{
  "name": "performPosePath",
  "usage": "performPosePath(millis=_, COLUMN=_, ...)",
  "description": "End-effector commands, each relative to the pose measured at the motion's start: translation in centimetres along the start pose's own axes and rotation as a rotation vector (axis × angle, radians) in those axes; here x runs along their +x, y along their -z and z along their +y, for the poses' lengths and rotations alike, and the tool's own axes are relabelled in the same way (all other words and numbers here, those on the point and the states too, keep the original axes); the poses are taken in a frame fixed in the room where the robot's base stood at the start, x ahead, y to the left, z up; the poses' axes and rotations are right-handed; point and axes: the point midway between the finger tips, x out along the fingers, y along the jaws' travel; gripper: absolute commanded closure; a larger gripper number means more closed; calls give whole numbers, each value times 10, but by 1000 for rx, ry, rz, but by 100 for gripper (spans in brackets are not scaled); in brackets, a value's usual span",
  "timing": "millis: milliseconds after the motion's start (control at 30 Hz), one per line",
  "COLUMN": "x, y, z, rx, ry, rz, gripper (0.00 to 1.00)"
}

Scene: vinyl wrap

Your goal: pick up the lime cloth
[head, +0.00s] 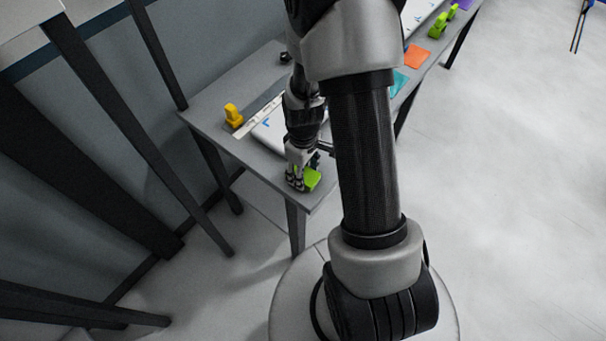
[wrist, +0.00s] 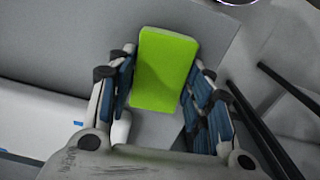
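The lime cloth (wrist: 164,70) is a flat bright green rectangle in the wrist view. It lies between the two fingers of my gripper (wrist: 160,88). The left finger is close along its left edge, and a small gap shows on the right; I cannot tell whether either finger touches it. In the head view the lime cloth (head: 312,179) is at the near corner of the grey table (head: 222,108), partly hidden by my gripper (head: 301,180). My gripper is open around the cloth.
A yellow object (head: 233,115) stands at the table's left side, near a white panel (head: 268,132). Orange (head: 417,57) and teal (head: 398,82) squares and a green object (head: 438,27) lie further along. Dark legs of other furniture stand at left. Open floor lies at right.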

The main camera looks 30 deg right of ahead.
Motion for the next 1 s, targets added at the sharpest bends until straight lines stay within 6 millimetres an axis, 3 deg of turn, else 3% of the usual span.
performPosePath(millis=200, x=0, y=0, z=0, rx=0, ry=0, rz=0, gripper=70)
performPosePath(millis=567, x=-8, y=0, z=0, rx=0, ry=-1, rz=2, gripper=70)
performPosePath(millis=767, x=-39, y=1, z=1, rx=0, ry=-3, rz=4, gripper=70)
performPosePath(millis=1000, x=-108, y=1, z=1, rx=0, ry=-5, rz=5, gripper=70)
